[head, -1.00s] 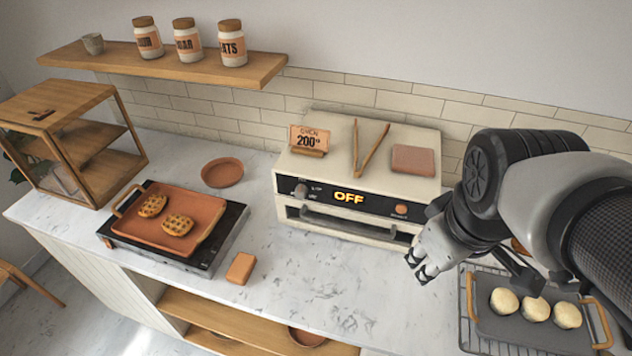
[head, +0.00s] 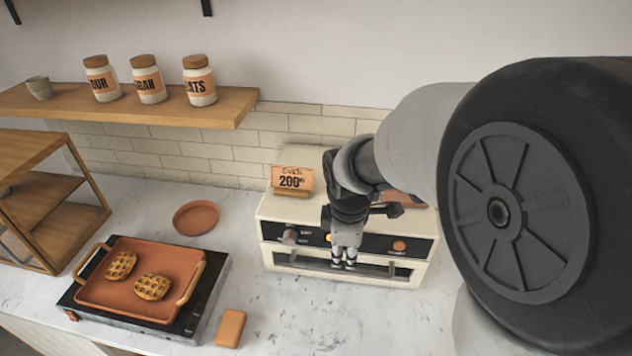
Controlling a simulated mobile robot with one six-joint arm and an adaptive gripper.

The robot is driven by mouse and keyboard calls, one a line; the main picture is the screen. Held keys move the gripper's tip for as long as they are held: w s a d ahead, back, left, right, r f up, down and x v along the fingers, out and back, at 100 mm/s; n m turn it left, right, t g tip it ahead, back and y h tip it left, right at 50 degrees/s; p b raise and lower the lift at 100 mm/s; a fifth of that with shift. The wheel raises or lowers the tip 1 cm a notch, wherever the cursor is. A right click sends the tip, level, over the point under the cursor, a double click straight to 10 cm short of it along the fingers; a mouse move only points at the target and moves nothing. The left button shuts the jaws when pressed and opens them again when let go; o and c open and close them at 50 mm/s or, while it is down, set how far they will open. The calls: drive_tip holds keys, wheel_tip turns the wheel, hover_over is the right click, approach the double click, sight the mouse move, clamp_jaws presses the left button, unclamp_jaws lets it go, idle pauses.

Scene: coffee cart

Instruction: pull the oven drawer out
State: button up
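The cream oven (head: 250,232) stands on the counter against the tiled wall. Its drawer (head: 288,265) is the low front part with a dark horizontal opening and a bar handle, below the black control panel. The drawer looks closed, flush with the oven front. My gripper (head: 344,264) points down in front of the drawer's middle, its fingertips at the height of the handle. The fingers look close together. They hide part of the handle and most of the display, so I cannot tell whether they touch or grip the bar.
A "200°" oven card (head: 292,181) stands on the oven. To the left are a terracotta tray (head: 135,295) with two waffle-like pastries on a black hob, a round dish (head: 196,217) and a small block (head: 230,328). The counter before the oven (head: 300,315) is clear.

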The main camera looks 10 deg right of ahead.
sight(343, 268)
drive_tip(key=f, duration=0.2)
drive_tip(key=w+f+b, duration=0.1)
drive_tip(key=f, duration=0.2)
drive_tip(key=f+b, duration=0.1)
drive_tip(key=f, duration=0.2)
drive_tip(key=shift+w+d+f, duration=0.15)
drive_tip(key=shift+w+d, duration=0.1)
drive_tip(key=shift+w, duration=0.05)
clamp_jaws()
idle(0.3)
